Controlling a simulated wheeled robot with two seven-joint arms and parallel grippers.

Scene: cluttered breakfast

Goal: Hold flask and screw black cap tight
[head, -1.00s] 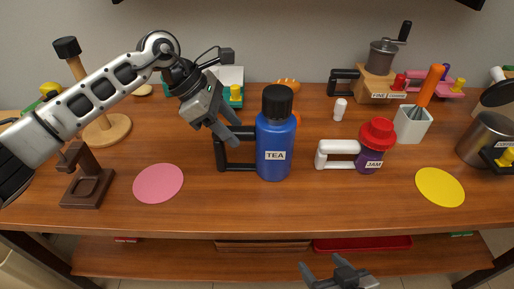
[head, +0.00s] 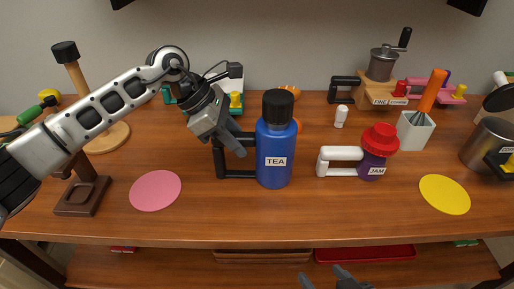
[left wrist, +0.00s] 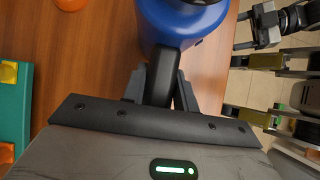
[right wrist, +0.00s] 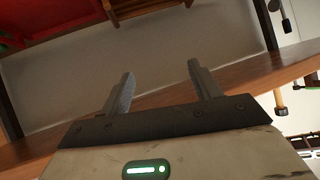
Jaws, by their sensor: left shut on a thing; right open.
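The blue flask (head: 274,172) labelled TEA stands upright on the table in the head view, with the black cap (head: 278,105) sitting on its top. I cannot tell how tightly the cap sits. A black handle (head: 236,174) sticks out from the flask's left side. My left gripper (head: 236,141) is shut on the upper part of this handle. In the left wrist view its fingers (left wrist: 161,88) clasp the black handle beside the blue body (left wrist: 183,22). My right gripper (head: 335,280) is low at the bottom edge of the head view, before the table. In the right wrist view its fingers (right wrist: 162,92) are apart and empty.
A purple JAM jar (head: 371,165) with a red lid and white handle stands right of the flask. A pink disc (head: 155,190) lies left, a yellow disc (head: 444,194) right. A small white shaker (head: 340,116) stands behind. The table in front of the flask is clear.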

